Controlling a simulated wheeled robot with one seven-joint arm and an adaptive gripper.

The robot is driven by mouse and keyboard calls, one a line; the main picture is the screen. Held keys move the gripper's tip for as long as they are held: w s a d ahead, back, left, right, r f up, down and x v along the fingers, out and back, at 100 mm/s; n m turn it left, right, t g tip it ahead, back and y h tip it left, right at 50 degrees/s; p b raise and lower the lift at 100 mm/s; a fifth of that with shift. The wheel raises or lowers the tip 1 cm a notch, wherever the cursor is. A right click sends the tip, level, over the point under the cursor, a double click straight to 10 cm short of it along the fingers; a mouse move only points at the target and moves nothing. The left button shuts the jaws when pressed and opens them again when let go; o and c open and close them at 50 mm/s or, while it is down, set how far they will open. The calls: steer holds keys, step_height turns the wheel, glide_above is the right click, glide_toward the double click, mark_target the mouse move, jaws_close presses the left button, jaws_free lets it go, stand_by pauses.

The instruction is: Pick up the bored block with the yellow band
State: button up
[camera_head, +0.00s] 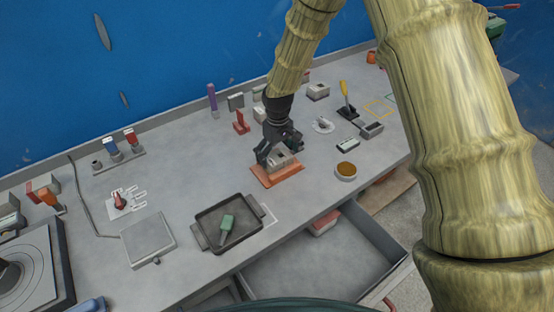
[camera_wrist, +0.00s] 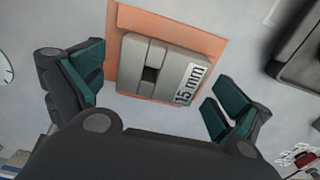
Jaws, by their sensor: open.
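A grey block (camera_wrist: 145,62) with a dark square hole and a "15 mm" label lies on an orange plate (camera_wrist: 120,18). I see no yellow band on its visible faces. It also shows in the head view (camera_head: 281,160), partly hidden by my gripper. My gripper (camera_head: 278,148) is open above the orange plate. In the wrist view its dark green finger pads (camera_wrist: 157,80) stand to the left and right of the block, with a gap on each side. Other small grey blocks, such as one at the back (camera_head: 318,91), are too small to tell a band.
A dark tray (camera_head: 203,238) with a green-handled tool stands left of the orange plate. A round tan-filled dish (camera_head: 346,171) stands to its right. A yellow-handled tool (camera_head: 345,92) stands upright farther back. An open drawer (camera_head: 320,262) juts out below the front edge.

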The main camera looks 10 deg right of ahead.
steer(key=shift+s+f, duration=0.1)
steer(key=shift+f, duration=0.55)
steer(key=c, duration=1.2)
steer(key=shift+o, duration=0.2)
steer(key=shift+r, duration=0.1)
steer(key=shift+r, duration=0.1)
